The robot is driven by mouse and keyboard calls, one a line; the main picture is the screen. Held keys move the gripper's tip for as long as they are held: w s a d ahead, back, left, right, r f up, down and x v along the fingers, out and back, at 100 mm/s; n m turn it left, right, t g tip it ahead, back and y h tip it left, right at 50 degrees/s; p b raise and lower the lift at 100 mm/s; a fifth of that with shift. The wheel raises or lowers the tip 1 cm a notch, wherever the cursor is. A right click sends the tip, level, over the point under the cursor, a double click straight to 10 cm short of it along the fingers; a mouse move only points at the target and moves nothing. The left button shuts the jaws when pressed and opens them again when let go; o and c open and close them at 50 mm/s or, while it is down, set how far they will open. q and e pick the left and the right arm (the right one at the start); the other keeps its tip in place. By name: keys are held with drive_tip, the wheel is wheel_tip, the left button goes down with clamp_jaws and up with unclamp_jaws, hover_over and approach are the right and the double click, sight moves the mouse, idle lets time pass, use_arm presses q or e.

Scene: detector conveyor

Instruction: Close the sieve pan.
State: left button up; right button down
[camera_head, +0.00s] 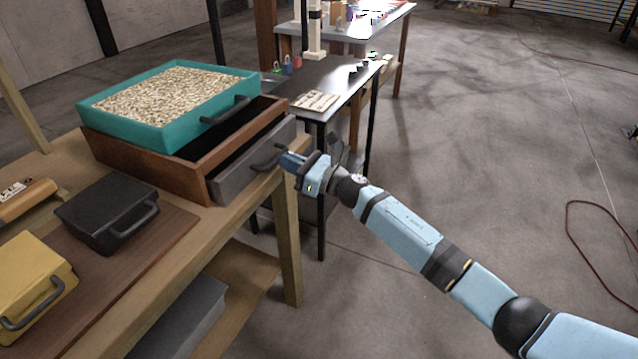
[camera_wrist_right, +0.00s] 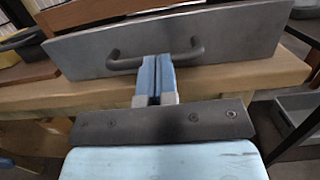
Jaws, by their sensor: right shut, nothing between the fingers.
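The sieve pan (camera_head: 232,180) is a drawer with a grey front, sticking out of a brown wooden housing (camera_head: 150,163). A dark gap shows between its front and the housing. Its dark bar handle (camera_head: 264,159) faces right. In the right wrist view the grey front (camera_wrist_right: 85,52) and the handle (camera_wrist_right: 192,52) lie straight ahead. My right gripper (camera_head: 288,159) is shut and empty, its blue fingertips (camera_wrist_right: 156,62) at the middle of the handle. I cannot tell whether they touch it. My left gripper is not in view.
A teal sieve tray (camera_head: 140,132) full of pale grains sits on the housing. A black case (camera_head: 105,212) and a yellow case (camera_head: 30,280) stand on the wooden bench nearer me. A dark table (camera_head: 345,80) with small padlocks is behind. Floor on the right is open.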

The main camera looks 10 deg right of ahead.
sight(277, 156)
drive_tip(key=x, duration=0.1)
drive_tip(key=b+x, duration=0.1)
drive_tip(key=x, duration=0.1)
drive_tip(key=shift+w+a+f, duration=0.1)
drive_tip(key=shift+w+f, duration=0.05)
drive_tip(key=shift+f, duration=0.2)
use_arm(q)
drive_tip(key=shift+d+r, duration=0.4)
use_arm(e)
drive_tip(key=shift+r, duration=0.35)
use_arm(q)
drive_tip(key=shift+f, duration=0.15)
